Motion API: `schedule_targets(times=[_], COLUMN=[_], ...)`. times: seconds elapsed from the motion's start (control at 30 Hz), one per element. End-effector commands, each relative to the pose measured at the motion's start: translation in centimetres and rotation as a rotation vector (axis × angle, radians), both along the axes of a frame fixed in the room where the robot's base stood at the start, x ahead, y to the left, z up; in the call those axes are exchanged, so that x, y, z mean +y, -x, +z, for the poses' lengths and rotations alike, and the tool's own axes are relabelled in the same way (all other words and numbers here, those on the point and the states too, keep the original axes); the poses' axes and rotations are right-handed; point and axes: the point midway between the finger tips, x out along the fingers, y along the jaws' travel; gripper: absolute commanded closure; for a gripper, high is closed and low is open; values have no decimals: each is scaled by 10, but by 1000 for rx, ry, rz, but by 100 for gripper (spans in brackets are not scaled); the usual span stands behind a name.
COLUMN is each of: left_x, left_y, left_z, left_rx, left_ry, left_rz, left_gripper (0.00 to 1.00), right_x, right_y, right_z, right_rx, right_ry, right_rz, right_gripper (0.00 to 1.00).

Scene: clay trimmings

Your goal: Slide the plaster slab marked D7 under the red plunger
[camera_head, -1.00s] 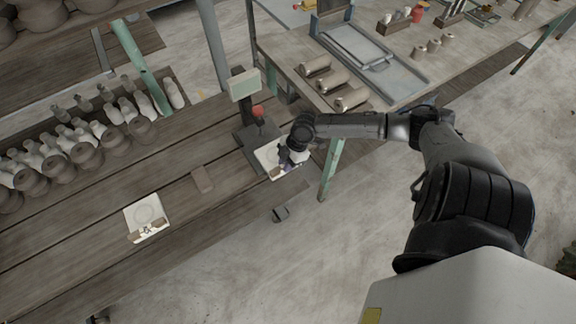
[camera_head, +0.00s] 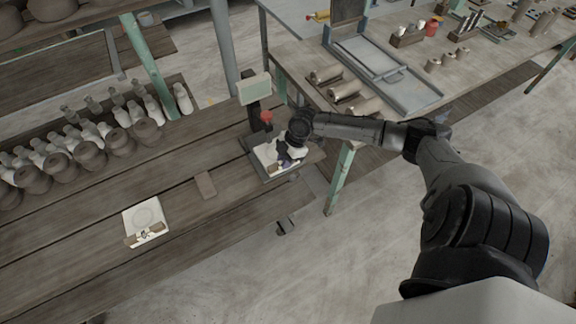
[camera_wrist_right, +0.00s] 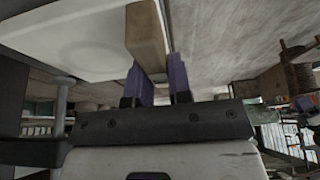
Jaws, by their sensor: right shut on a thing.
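A white plaster slab (camera_head: 265,154) with a round mark lies on the dark base of the press, its far edge close to the red plunger (camera_head: 266,117). My right gripper (camera_head: 282,164) is at the slab's near side. In the wrist view, the purple fingers (camera_wrist_right: 154,86) are shut on a tan block (camera_wrist_right: 146,38) at the edge of the white slab (camera_wrist_right: 75,40). A second white slab (camera_head: 144,214) with a tan block and dark marks lies farther left on the bench. I cannot read the marks on either slab. My left gripper is out of view.
A small brown block (camera_head: 205,185) lies between the two slabs. Bottles and pots (camera_head: 90,145) crowd the back left. A second table (camera_head: 400,80) with clay rolls stands at the right.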

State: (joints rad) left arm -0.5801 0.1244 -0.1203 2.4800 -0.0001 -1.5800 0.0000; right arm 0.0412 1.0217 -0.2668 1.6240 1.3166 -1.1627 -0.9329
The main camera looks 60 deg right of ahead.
Motion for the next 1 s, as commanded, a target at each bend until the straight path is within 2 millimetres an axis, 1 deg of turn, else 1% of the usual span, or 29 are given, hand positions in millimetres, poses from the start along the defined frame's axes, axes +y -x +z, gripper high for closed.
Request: schedule_targets(times=[0.1,0.43,0.7,1.0], left_x=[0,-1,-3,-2], left_y=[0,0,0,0], left_z=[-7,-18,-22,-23], left_rx=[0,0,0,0], left_ry=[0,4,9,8], left_rz=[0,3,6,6], left_gripper=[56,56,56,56], right_x=[-4,-14,-18,-18], right_y=[-8,-24,-30,-31], right_z=[-1,-1,0,0], right_rx=[-3,-4,-3,-2], right_ry=[0,-1,-1,-1], right_rz=[-1,-1,0,1], right_gripper=[100,100,100,100])
